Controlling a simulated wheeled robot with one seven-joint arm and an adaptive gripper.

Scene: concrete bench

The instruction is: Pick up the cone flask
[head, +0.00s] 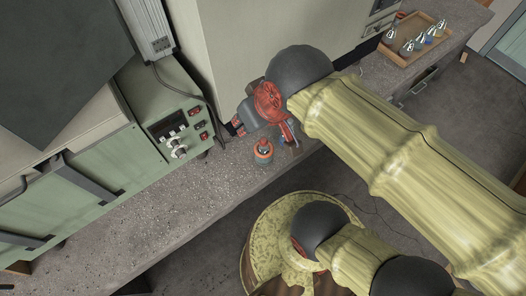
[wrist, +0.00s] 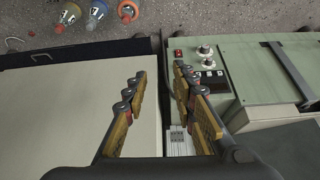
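Small flasks stand on the concrete bench. I cannot tell which is the cone flask. My gripper's fingers (wrist: 158,74) are spread apart with nothing between them. The flasks lie beyond the fingertips, up and left.
A green instrument box (head: 172,115) with knobs and a cable stands left of my gripper. A pale cabinet (head: 225,40) rises behind. A wooden tray (head: 403,62) with several flasks sits at upper right. The bench (head: 150,215) is clear at the lower left.

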